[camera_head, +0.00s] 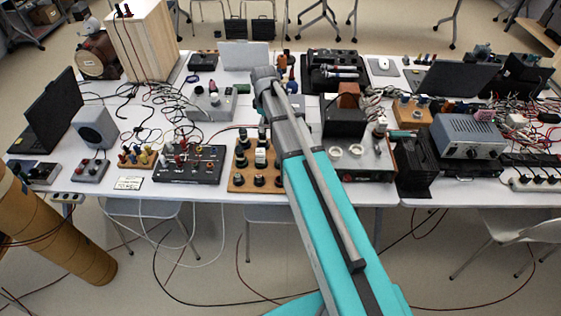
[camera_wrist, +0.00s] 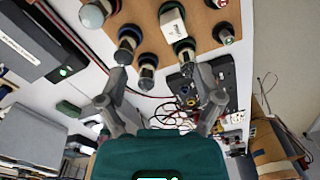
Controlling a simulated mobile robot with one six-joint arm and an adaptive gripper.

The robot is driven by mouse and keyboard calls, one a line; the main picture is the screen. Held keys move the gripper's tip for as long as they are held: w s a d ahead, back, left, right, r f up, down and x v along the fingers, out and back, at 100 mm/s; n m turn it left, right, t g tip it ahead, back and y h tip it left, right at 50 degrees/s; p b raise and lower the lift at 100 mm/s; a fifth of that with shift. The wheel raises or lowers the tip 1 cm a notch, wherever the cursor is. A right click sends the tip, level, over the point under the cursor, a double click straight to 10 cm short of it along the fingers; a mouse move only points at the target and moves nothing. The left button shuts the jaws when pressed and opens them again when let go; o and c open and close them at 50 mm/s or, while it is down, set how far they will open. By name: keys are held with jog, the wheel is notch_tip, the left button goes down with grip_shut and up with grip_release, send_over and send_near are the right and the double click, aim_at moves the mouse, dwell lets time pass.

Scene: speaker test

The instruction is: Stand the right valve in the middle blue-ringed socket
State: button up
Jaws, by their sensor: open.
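A wooden board (camera_head: 249,188) near the table's front edge carries several dark-based valves and a small white box (camera_head: 260,158). In the wrist view the board (camera_wrist: 55,10) is at the top, with valves such as a pale-topped one (camera_wrist: 96,13) and two more (camera_wrist: 127,43), (camera_wrist: 147,68). Which is the right valve I cannot tell. My arm hides part of the board in the head view.
A chassis (camera_head: 370,172) with pale round sockets stands right of my arm. A black panel with knobs (camera_head: 188,170) is left of the board. A grey speaker (camera_head: 95,127), a laptop (camera_head: 48,118) and many loose cables crowd the table.

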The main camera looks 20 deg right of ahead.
jog(key=s+m, duration=0.9)
jog(key=s, duration=1.1)
jog(key=shift+m, duration=0.4)
jog(key=shift+w, duration=0.1)
